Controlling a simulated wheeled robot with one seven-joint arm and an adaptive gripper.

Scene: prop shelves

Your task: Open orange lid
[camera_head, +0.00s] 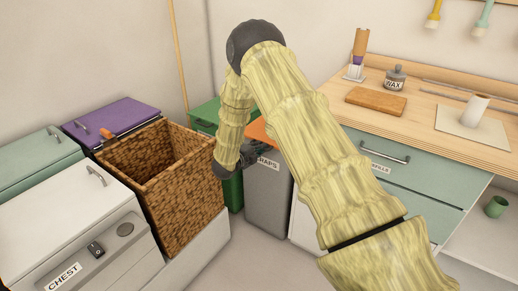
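The orange lid (258,129) lies on top of a grey bin (268,197) with a label ending in "RAPS". My arm hides much of the lid, and only a part of its front and left shows. The lid looks shut. My dark gripper (246,161) is at the bin's upper front left, close to the lid's front edge. It is small and partly hidden by my arm, so I cannot tell whether its fingers are open or touch the lid.
A green bin (207,117) stands left of the grey bin. A wicker basket (183,188), a purple-lidded box (112,119) and a white chest (75,231) fill the left. A wooden-topped workbench (425,115) with drawers stands right. Some floor in front is clear.

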